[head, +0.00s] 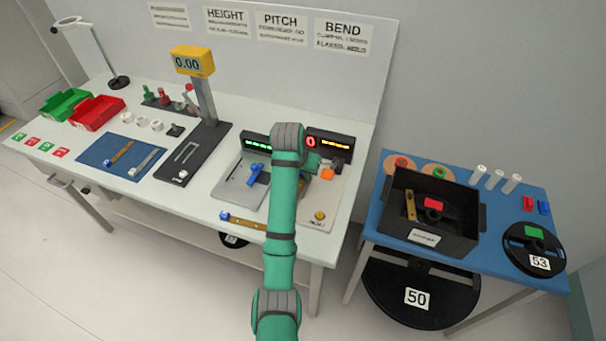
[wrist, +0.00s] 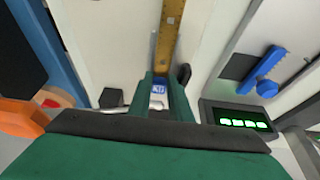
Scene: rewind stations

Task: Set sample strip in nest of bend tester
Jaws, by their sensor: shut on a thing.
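My gripper (wrist: 160,88) is shut on the blue, labelled end of a brass sample strip (wrist: 168,38) in the wrist view. The strip runs away from the fingers to the top edge, over a pale surface. In the head view my green arm hides most of the gripper and the held strip. The bend tester's pale base (head: 322,198) shows right of my arm, with a dark display (head: 334,145), an orange part (head: 327,174) and a yellow button (head: 320,215). The nest is not clearly visible, so I cannot tell whether the strip touches it.
The pitch tester (head: 232,182) with a blue handle stands left of my arm. Another blue-ended strip (head: 243,220) lies near the table's front edge. Two more strips lie on a blue mat (head: 94,156). A black bin (head: 448,241) stands on the blue side table (head: 370,222) at the right.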

